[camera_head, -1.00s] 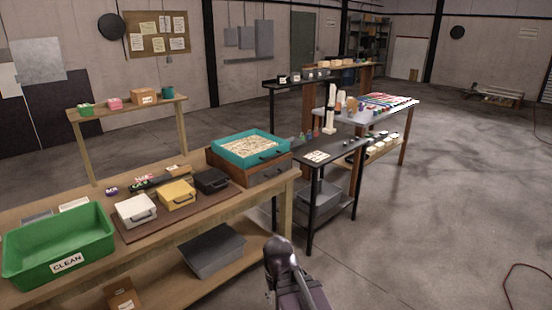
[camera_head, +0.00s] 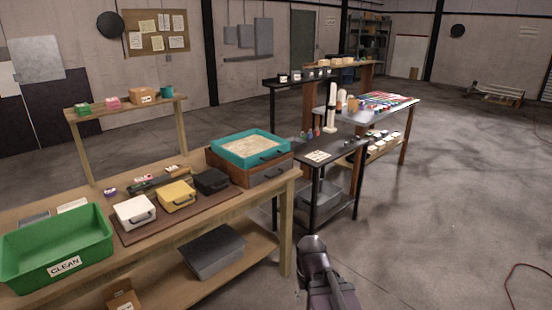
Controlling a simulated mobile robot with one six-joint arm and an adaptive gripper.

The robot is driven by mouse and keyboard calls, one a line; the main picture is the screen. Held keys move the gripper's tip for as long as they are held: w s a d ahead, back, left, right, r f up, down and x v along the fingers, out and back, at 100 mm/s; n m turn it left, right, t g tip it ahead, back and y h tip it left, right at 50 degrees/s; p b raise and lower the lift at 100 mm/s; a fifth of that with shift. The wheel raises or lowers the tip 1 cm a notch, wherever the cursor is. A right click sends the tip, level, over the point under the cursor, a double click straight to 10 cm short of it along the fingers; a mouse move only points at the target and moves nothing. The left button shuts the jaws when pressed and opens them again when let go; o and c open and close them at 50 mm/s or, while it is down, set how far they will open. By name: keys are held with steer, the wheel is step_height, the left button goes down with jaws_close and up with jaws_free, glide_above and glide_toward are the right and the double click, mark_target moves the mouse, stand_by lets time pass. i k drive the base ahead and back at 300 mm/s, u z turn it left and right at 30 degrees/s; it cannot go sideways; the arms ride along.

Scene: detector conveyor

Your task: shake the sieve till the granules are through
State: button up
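A teal square-rimmed sieve (camera_head: 224,154) sits on a brown wooden box (camera_head: 238,178) at the far right end of the wooden workbench. A pale, sandy layer (camera_head: 250,148) shows inside it; single granules are too small to tell. A dark handle shows on the sieve's front side. What lies in the box under the sieve is hidden. A dark, rounded part of my own arm shows at the bottom centre, in front of the bench and apart from the sieve. My gripper's fingers are not in view.
A green bin marked CLEAN (camera_head: 95,249) stands at the bench's left end. White (camera_head: 134,211), yellow (camera_head: 177,195) and black (camera_head: 212,181) lidded boxes line a brown mat. A black table (camera_head: 345,150) stands right of the bench.

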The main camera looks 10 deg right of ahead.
mark_target(247, 150)
steer(key=u, duration=0.05)
steer(key=i, duration=1)
steer(key=z, duration=0.05)
